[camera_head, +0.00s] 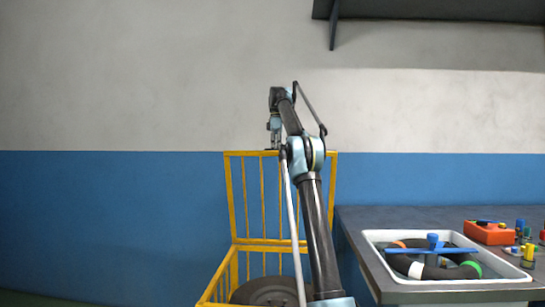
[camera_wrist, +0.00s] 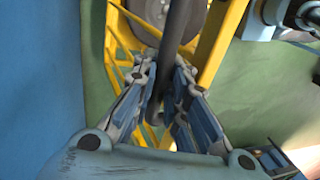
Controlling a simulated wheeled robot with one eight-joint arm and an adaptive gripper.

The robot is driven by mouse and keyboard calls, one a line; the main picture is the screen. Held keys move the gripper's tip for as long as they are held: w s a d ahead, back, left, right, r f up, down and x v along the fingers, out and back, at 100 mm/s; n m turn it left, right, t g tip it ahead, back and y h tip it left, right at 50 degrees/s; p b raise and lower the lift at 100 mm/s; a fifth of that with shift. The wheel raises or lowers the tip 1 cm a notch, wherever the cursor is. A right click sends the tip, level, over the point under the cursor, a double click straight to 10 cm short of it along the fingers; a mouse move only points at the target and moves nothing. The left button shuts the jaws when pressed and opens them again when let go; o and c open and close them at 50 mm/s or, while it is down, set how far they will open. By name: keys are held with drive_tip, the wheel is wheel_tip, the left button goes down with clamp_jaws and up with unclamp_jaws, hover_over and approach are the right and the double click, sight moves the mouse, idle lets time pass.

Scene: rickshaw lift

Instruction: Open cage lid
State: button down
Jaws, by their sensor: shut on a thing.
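The yellow barred cage (camera_head: 233,277) stands in the lower middle of the head view. Its yellow lid (camera_head: 230,190) stands raised, roughly upright, at the back of the cage against the blue wall. My gripper (camera_head: 273,146) is at the top edge of the lid. In the wrist view, my gripper (camera_wrist: 165,68) is shut on a dark bar-like handle (camera_wrist: 180,28) that runs between its fingers. Yellow lid bars (camera_wrist: 226,40) show beyond the fingers. My arm hides part of the lid and cage in the head view.
A dark tyre (camera_head: 268,290) lies in the cage. On the right, a workbench (camera_head: 352,222) holds a white basin (camera_head: 378,275) with a ring inside, an orange box (camera_head: 488,233) and small coloured items. A dark shelf (camera_head: 430,9) hangs at upper right.

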drive_tip(key=shift+s+r, duration=0.15)
drive_tip(key=shift+r, duration=0.25)
drive_tip(key=c, duration=1.6)
unclamp_jaws()
drive_tip(key=shift+s+r, duration=0.1)
drive_tip(key=shift+s, duration=0.05)
drive_tip(key=shift+a, duration=0.1)
